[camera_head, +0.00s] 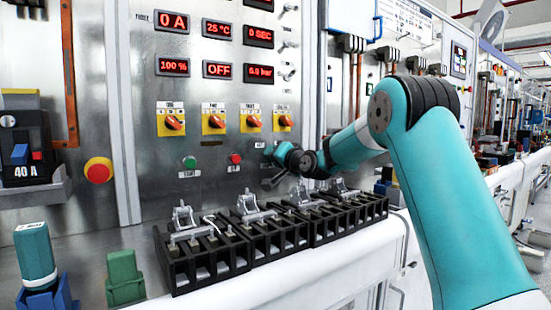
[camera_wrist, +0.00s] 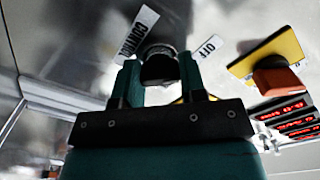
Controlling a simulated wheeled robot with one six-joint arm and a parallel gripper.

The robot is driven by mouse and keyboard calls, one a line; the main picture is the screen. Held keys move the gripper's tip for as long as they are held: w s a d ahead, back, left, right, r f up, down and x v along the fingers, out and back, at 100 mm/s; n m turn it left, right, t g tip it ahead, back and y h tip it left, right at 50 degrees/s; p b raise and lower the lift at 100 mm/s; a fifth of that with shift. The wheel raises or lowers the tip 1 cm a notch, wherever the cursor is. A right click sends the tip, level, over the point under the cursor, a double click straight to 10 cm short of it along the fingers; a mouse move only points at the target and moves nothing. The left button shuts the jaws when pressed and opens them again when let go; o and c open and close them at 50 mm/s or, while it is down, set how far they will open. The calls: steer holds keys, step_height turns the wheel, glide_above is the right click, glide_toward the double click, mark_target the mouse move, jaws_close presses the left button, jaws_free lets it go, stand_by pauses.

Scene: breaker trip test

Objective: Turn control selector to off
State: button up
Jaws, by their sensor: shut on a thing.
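The control selector (camera_wrist: 158,68) is a dark round knob on the metal panel. In the wrist view it sits between the two teal fingers of my gripper (camera_wrist: 160,74), which is shut on it. A label reading CONTROL (camera_wrist: 138,32) is beside the knob, and a label reading OFF (camera_wrist: 207,46) is on its other side. The knob's pointer direction cannot be told. In the head view my gripper (camera_head: 273,153) is against the panel, right of the red button, and hides the knob.
Several yellow-plated orange selectors (camera_head: 214,122) are above, one close to my gripper in the wrist view (camera_wrist: 272,75). Red displays (camera_head: 219,70) are higher; one reads OFF. Green (camera_head: 190,162) and red (camera_head: 236,159) buttons are left. Black breaker blocks (camera_head: 208,262) stand below the arm.

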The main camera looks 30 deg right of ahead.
steer(key=shift+f, duration=0.1)
steer(key=o, duration=0.9)
